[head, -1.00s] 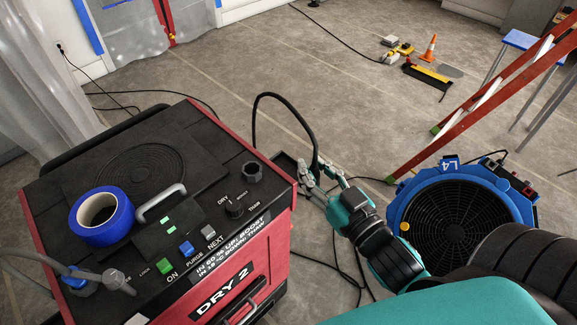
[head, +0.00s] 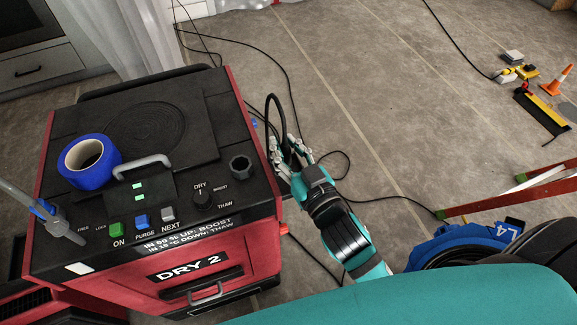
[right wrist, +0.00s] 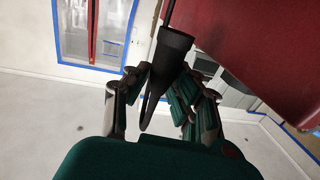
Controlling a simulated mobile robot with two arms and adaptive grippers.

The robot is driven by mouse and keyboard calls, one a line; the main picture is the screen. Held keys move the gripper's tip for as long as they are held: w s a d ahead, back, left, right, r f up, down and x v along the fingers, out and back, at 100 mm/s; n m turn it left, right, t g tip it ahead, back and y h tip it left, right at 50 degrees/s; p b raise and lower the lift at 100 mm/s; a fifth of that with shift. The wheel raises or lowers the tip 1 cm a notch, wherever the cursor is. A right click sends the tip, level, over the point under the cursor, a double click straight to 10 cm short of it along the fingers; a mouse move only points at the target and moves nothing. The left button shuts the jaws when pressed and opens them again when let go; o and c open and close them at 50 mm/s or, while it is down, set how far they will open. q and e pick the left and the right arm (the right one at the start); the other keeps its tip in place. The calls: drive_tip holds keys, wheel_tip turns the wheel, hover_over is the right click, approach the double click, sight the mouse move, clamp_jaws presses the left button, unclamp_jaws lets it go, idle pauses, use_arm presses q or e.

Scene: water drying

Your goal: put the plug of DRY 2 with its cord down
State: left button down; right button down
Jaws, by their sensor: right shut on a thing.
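The DRY 2 machine (head: 232,258) is a red and black box with a control panel on top, at left in the head view. My right gripper (head: 288,160) is beside its right side, shut on the black plug. In the right wrist view the plug (right wrist: 171,52) is between the fingers (right wrist: 155,85), with its black cord (right wrist: 152,100) looping below it. In the head view the cord (head: 270,108) arches up from the gripper beside the machine's edge. The fingers largely hide the plug there. I cannot tell whether it touches anything below.
A blue tape roll (head: 90,161) and a handle (head: 142,166) are on the machine's top. Black cords (head: 290,75) lie on the floor. The blue L4 fan (head: 470,240) and red ladder (head: 535,180) are at right. Open floor (head: 380,100) lies behind my gripper.

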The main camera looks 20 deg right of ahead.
wheel_tip(320, 180, down, 2)
drive_tip(key=shift+f, duration=0.1)
wheel_tip(320, 180, down, 3)
drive_tip(key=shift+f+b, duration=0.15)
drive_tip(key=shift+b, duration=0.35)
drive_tip(key=shift+f, duration=0.35)
drive_tip(key=c, duration=1.4)
unclamp_jaws()
use_arm(q)
drive_tip(key=shift+w+d+f, duration=0.1)
drive_tip(key=shift+d+f, duration=0.15)
drive_tip(key=shift+f, duration=0.45)
